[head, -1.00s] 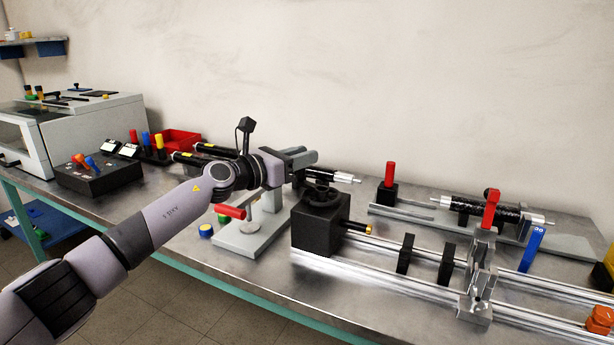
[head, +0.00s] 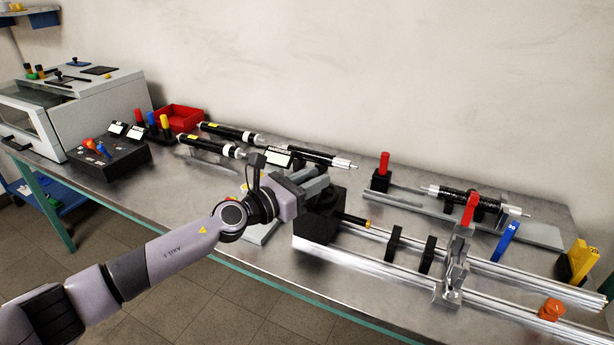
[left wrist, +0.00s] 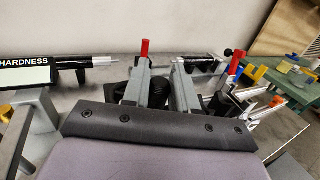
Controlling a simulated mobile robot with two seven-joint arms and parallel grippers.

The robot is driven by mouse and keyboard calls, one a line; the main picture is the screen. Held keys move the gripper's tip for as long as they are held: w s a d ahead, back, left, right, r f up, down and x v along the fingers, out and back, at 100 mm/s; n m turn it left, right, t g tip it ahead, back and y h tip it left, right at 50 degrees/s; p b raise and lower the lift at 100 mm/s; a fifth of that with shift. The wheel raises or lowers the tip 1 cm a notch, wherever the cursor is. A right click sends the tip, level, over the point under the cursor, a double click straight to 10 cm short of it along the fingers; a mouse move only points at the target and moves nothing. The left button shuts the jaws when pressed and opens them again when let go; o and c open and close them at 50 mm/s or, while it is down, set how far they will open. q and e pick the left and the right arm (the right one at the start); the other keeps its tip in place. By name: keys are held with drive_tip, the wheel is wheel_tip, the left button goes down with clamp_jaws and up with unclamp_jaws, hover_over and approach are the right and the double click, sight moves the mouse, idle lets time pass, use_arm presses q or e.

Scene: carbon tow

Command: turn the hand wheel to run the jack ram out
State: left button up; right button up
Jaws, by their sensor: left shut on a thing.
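The black jack block (head: 317,226) stands on the bench at the left end of the two rails. The dark hand wheel (head: 326,199) sits on top of it, partly hidden by my gripper. My left gripper (head: 322,188) reaches in from the left and is shut on the hand wheel. In the left wrist view the two grey fingers (left wrist: 162,86) stand on either side of the dark wheel. The ram (head: 354,218) sticks out of the block's right side, dark with a gold tip, pointing along the rails. My right gripper is not in view.
Two black brackets (head: 393,244) and a clamp with a red handle (head: 468,212) stand on the rails (head: 490,262). A black tow roll (head: 470,198) lies behind. A hardness tester (head: 270,158) stands close behind my wrist. An orange piece (head: 551,309) is at the right.

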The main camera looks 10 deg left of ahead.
use_arm(q)
drive_tip(key=shift+d+r, duration=0.2)
drive_tip(key=shift+d, duration=0.65)
drive_tip(key=o, duration=0.8)
drive_tip(key=shift+a+f, duration=0.15)
drive_tip(key=shift+f, duration=0.1)
drive_tip(key=shift+p+v, duration=0.5)
drive_tip(key=shift+v, duration=2.55)
